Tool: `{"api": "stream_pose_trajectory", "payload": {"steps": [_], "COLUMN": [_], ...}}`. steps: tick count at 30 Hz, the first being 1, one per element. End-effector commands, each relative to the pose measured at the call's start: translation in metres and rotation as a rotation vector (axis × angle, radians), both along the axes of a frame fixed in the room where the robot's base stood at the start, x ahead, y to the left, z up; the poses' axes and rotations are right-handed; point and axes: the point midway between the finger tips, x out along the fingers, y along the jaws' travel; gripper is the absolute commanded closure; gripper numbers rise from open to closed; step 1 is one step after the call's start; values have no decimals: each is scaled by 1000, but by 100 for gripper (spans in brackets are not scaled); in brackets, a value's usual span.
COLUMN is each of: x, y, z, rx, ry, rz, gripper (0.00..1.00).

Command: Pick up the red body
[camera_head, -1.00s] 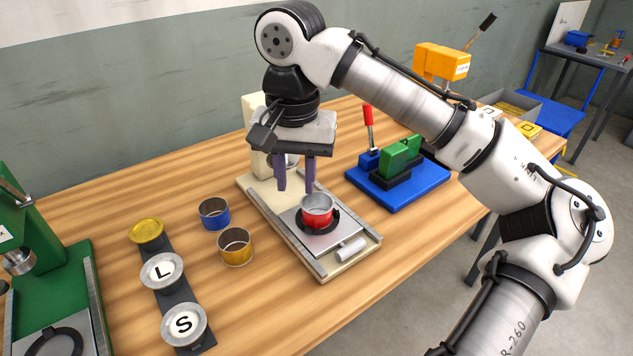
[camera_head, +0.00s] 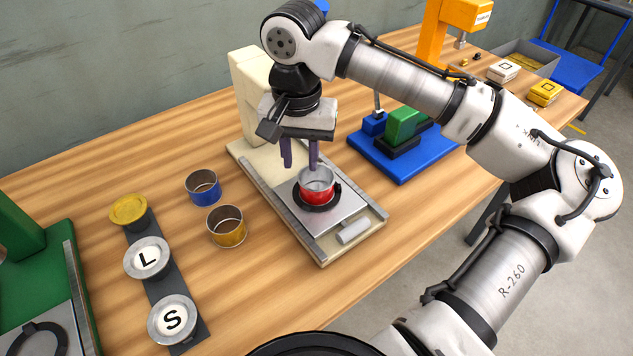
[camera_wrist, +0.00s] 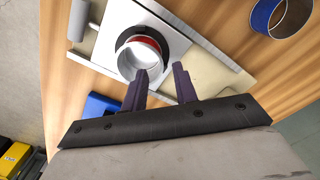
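The red body (camera_head: 317,190) is a short open cylinder, red outside and silver inside. It stands upright in a black ring on the metal plate of the cream press (camera_head: 246,92). My gripper (camera_head: 300,166) is open and empty, with its purple fingers pointing down just above and behind the red body. In the wrist view the fingers (camera_wrist: 158,84) are apart, and the red body (camera_wrist: 148,42) lies beyond the tip of one finger. Nothing is between the fingers.
A blue body (camera_head: 203,188) and a yellow body (camera_head: 226,227) stand left of the press. A dark strip (camera_head: 158,290) holds round dies at the left. A blue-based green fixture (camera_head: 402,165) stands to the right. A green machine (camera_head: 30,240) is at far left.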

Motion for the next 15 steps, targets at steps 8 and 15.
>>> {"api": "stream_pose_trajectory", "payload": {"steps": [8,15], "x": [-5,-5], "y": [-2,-1], "z": [-29,-54], "rx": [-2,-2], "ry": [3,0], "rz": [1,2], "gripper": [71,71]}}
